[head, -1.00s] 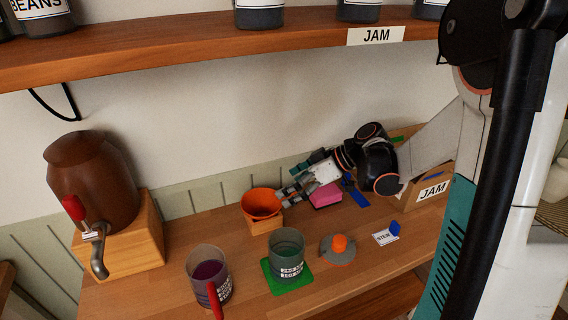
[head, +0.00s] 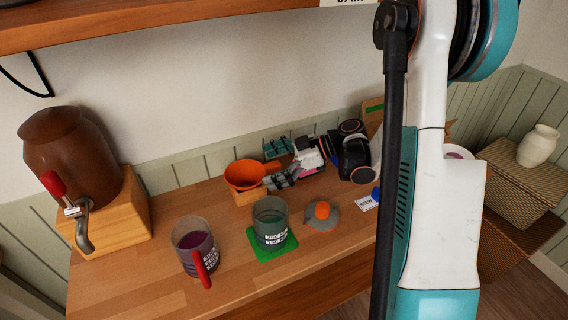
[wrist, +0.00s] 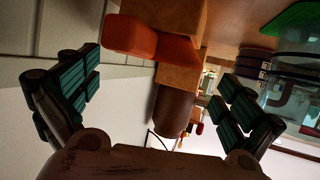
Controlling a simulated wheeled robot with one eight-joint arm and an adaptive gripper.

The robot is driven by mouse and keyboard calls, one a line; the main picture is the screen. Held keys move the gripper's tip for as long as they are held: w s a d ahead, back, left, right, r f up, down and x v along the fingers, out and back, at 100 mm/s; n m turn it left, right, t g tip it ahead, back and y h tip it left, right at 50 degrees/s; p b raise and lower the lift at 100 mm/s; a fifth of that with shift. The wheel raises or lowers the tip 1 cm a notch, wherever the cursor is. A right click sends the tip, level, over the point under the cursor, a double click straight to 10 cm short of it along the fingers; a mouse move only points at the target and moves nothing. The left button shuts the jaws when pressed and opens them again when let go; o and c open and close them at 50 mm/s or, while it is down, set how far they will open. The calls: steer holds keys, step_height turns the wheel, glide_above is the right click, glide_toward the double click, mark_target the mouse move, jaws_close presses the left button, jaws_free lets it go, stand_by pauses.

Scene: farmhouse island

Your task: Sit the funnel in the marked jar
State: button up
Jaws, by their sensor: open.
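The orange funnel (head: 244,177) sits mouth up on a small wooden block (head: 247,197). Its handle points right, towards my gripper (head: 274,165). My gripper is open and empty, just right of the funnel, its fingers on either side of the handle's line. In the wrist view the funnel's handle (wrist: 155,44) lies ahead of my wide-open gripper (wrist: 157,90), with no finger seen touching it. The funnel's spout is hidden.
A brown dispenser (head: 70,160) stands at the left on a wooden stand. A shelf (head: 150,25) runs above.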

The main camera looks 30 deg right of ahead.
mark_target(234, 177)
steer(key=shift+b+x, duration=0.6)
steer(key=shift+x, duration=2.45)
steer(key=c, duration=0.8)
steer(key=shift+o, duration=0.2)
steer(key=shift+r, duration=0.1)
steer(key=shift+r, duration=0.15)
step_height(234, 177, up, 7)
steer(key=p, duration=0.4)
steer(key=shift+r+p, duration=0.15)
steer(key=shift+p, duration=0.2)
